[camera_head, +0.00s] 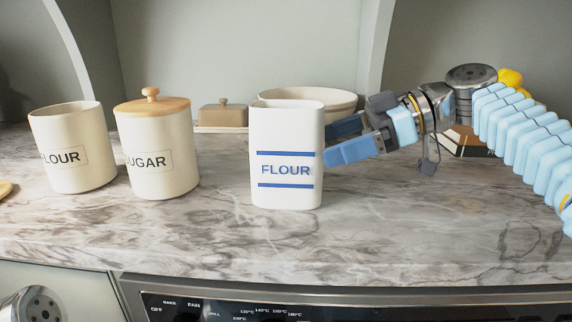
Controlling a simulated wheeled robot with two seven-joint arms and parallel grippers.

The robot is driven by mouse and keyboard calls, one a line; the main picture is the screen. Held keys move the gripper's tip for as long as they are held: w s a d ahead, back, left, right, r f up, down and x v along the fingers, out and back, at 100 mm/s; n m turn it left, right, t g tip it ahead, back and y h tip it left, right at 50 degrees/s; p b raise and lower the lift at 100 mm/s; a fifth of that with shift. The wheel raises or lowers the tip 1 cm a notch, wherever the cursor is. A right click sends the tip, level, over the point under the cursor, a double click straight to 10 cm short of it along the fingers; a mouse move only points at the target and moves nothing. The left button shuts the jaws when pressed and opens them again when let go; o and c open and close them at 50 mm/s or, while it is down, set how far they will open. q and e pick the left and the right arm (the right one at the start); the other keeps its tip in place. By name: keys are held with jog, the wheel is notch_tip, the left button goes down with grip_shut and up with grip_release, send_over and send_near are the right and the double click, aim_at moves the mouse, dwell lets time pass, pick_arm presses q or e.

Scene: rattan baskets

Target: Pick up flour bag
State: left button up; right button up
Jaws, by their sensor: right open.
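The flour bag (287,140) is a white upright block with blue stripes and the blue word FLOUR. It stands on the marble counter in the middle of the camera_head view. My right gripper (337,140) comes in from the right with its blue fingers pointing left at the bag's right side. The fingers are apart, one nearer the camera and one farther back. The far fingertip seems partly hidden by the bag, and I cannot tell whether either finger touches it. My left gripper is not in view.
A lidless FLOUR canister (72,150) and a SUGAR canister (158,150) with a wooden lid stand to the left. A butter dish (222,116) and a cream bowl (335,101) are behind the bag. Books (465,142) and yellow fruit (510,78) sit behind my right arm. The front counter is clear.

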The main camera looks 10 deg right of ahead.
aim_at(301, 158)
jog(key=x, duration=0.6)
jog(key=shift+s+a+f, duration=0.25)
jog(key=shift+a+f, duration=0.1)
jog(key=shift+f, duration=0.1)
jog(key=c, duration=1.5)
jog(key=shift+r, duration=0.1)
